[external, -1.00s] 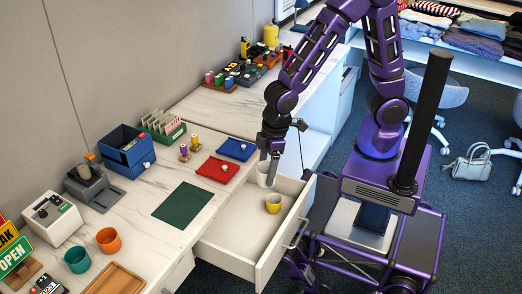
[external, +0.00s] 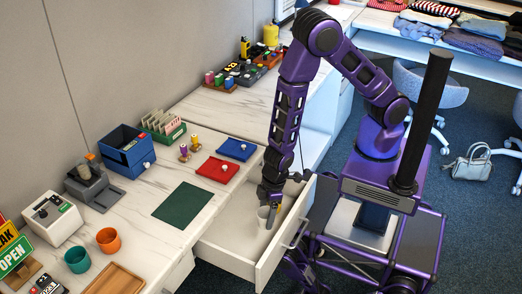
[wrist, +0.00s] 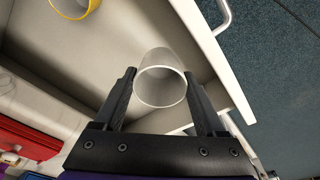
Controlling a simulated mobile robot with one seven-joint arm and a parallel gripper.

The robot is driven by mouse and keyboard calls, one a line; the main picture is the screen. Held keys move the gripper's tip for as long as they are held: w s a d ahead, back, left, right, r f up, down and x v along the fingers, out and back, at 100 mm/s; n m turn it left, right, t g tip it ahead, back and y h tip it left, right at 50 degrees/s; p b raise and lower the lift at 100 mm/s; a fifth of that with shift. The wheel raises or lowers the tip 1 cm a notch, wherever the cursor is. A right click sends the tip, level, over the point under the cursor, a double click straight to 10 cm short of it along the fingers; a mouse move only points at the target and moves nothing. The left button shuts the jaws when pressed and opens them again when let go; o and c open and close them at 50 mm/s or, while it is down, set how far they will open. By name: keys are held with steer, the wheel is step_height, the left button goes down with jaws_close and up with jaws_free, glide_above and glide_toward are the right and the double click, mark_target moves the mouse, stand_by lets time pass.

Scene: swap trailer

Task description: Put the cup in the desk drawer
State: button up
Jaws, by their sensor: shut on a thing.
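My gripper is shut on this cup. I cannot tell whether its base touches the drawer floor. A yellow cup (wrist: 76,6) is in the drawer, cut off by the top edge of the wrist view. In the external view it is mostly hidden behind my gripper.
The drawer's front wall (wrist: 212,55) and handle (wrist: 224,15) are close beside the gripper. The desk top holds a green mat (external: 183,205), a red tray (external: 219,170) and a blue tray (external: 236,149). The drawer's near part is clear.

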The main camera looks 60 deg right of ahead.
step_height(320, 180, down, 8)
steer(key=shift+f+b, duration=0.15)
steer(key=shift+b, duration=0.5)
steer(key=shift+f+b, duration=0.25)
steer(key=shift+b, duration=0.1)
steer(key=o, duration=1.5)
steer(key=shift+r, duration=0.1)
steer(key=shift+o, duration=0.2)
steer(key=shift+r, duration=0.1)
steer(key=r, duration=0.2)
steer(key=r+p, duration=0.1)
steer(key=r, duration=0.2)
steer(key=s+r+p, duration=0.1)
steer(key=r, duration=0.1)
steer(key=shift+d+r, duration=0.3)
steer(key=shift+d, duration=0.1)
steer(key=shift+w, duration=0.1)
